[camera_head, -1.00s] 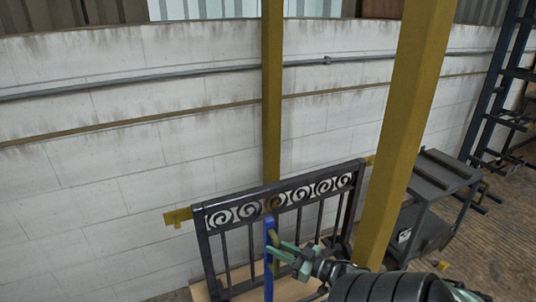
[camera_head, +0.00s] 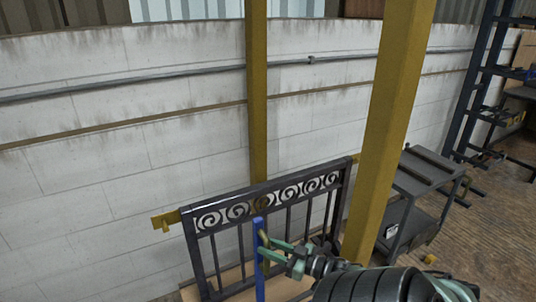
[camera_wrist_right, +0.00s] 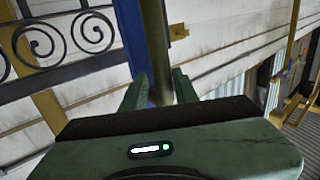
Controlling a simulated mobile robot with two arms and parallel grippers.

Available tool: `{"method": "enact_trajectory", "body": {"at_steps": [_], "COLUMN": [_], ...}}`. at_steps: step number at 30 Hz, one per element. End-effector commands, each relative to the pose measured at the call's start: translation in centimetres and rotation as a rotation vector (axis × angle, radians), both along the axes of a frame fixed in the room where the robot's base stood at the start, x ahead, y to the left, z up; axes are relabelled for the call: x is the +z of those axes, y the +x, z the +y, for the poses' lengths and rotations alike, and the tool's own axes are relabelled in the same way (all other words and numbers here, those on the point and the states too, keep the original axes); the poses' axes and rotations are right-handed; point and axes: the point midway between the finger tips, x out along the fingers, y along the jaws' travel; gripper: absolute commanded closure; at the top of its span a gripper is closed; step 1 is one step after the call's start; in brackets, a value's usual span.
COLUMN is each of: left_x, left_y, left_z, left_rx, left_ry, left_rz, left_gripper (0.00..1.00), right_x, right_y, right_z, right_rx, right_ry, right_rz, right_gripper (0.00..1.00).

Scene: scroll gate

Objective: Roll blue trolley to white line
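The blue trolley shows as an upright blue post (camera_head: 259,262) with an olive-yellow bar handle (camera_head: 265,239) on its right side. It stands in front of a dark scroll gate (camera_head: 268,207); its base is out of view. My right gripper (camera_head: 270,247) has its green fingers on either side of the handle. In the right wrist view the handle (camera_wrist_right: 157,45) fills the gap between the fingers (camera_wrist_right: 160,88), with the blue post (camera_wrist_right: 132,35) just to its left. The grip looks shut on the handle. My left gripper is not in view. No white line shows.
A yellow column (camera_head: 398,120) stands right of the gate, close to my right arm. Behind it is a dark metal cart (camera_head: 425,195). A whitewashed wall (camera_head: 100,160) runs behind the gate. Open wooden floor (camera_head: 495,225) lies at the far right.

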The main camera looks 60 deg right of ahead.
Motion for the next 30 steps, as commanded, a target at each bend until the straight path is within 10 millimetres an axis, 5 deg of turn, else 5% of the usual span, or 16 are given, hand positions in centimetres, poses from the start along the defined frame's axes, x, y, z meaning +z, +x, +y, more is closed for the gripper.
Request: {"method": "enact_trajectory", "body": {"at_steps": [12,30], "left_x": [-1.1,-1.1], "left_y": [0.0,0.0], "left_z": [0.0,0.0], "left_rx": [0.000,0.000], "left_ry": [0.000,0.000], "left_rz": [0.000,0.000], "left_gripper": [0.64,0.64], "right_x": [-0.1,0.1], "right_y": [-6.5,-7.2], "right_z": [-0.4,-0.4], "right_rx": [-0.003,-0.001], "right_ry": [0.001,0.000], "right_rz": [0.001,-0.002], "right_gripper": [0.71,0.71]}}
